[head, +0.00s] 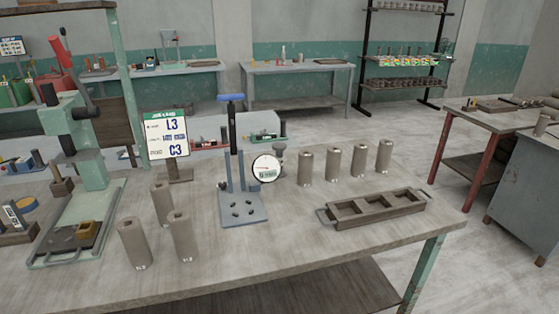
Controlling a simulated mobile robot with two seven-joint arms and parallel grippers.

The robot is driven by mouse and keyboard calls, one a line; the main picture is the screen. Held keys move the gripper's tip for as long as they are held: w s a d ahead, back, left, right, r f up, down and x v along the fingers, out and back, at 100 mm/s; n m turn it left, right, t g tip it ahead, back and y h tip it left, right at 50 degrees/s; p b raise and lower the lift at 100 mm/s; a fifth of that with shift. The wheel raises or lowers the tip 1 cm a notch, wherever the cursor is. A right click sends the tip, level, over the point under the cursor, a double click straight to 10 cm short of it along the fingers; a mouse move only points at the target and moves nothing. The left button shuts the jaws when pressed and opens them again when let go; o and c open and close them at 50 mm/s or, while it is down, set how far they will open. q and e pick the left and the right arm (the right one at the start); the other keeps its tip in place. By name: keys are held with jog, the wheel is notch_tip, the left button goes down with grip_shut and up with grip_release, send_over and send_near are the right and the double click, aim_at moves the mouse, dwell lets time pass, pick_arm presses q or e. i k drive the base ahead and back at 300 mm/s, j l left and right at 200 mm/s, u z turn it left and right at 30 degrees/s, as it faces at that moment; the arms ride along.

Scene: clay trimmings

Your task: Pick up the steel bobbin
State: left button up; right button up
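Several upright grey metal cylinders stand on the workbench. Three are at the left front: one nearest the edge (133,245), one beside it (182,240), and one behind (161,205). A row of more cylinders (333,166) stands at the back right, apart from one another. A darker grey piece with a wide round top (279,150) stands behind the round dial, partly hidden. I cannot tell for certain which of these is the steel bobbin. Neither of my grippers is in view.
The workbench (300,230) holds a green press (85,150) at left, a blue-grey stand (243,208) with a round dial (266,168) in the middle, a sign (167,135) and a brown compartment tray (375,209) at right. The front middle is clear.

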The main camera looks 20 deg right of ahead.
aim_at(278, 148)
jog(key=i+l, duration=0.1)
jog(key=l, duration=0.35)
jog(key=i+l+u, duration=0.2)
jog(key=l, duration=0.15)
jog(key=l+u, duration=0.2)
jog(key=l, duration=0.15)
jog(key=k, duration=0.05)
